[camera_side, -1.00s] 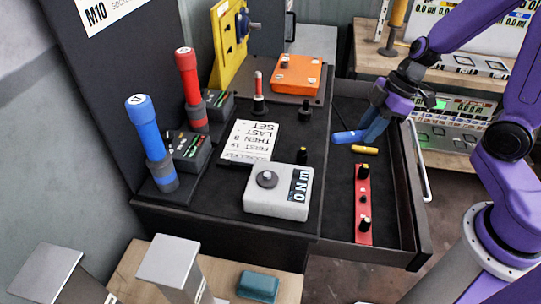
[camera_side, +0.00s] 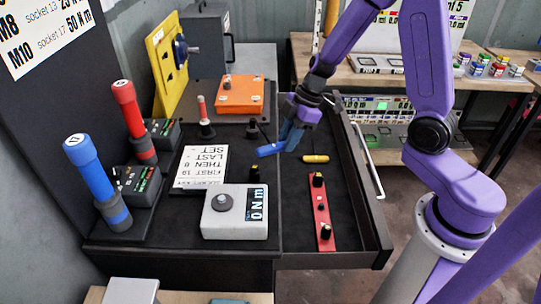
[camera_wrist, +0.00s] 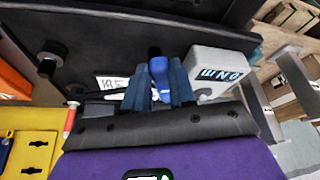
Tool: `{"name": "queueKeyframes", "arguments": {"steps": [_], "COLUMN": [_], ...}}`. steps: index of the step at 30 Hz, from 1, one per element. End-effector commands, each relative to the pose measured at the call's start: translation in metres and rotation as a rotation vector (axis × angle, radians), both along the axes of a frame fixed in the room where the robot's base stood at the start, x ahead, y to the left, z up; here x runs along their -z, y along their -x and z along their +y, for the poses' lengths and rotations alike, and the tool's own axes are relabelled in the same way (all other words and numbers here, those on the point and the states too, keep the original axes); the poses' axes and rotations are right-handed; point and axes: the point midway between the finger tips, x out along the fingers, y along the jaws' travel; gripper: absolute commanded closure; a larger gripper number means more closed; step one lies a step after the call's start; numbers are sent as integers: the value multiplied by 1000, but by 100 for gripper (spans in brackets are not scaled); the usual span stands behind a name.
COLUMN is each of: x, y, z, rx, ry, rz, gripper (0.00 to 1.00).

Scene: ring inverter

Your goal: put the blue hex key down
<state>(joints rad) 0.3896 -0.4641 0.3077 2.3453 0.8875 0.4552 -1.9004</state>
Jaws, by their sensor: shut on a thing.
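The blue hex key (camera_side: 270,149) shows as a blue handle at the tips of my gripper (camera_side: 286,142). My gripper is shut on it, near the left side of the open drawer (camera_side: 290,225). Whether the key touches anything below is unclear. In the wrist view the blue handle (camera_wrist: 158,76) sits between my two dark blue fingers (camera_wrist: 160,88). The rest of the key is hidden or too small to make out.
The grey N m box (camera_side: 235,212), white card (camera_side: 202,165) and orange box (camera_side: 240,95) stand on the black bench. Drawer floor between is bare.

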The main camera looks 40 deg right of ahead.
Motion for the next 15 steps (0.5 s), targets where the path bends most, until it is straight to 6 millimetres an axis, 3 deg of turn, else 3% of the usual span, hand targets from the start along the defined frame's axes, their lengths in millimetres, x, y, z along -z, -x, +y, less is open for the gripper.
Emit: {"name": "queueKeyframes", "arguments": {"steps": [2, 15], "x": [8, 55], "y": [-13, -52], "z": [1, 5], "rx": [1, 1], "ry": [0, 1], "rz": [3, 1], "gripper": [100, 100]}}
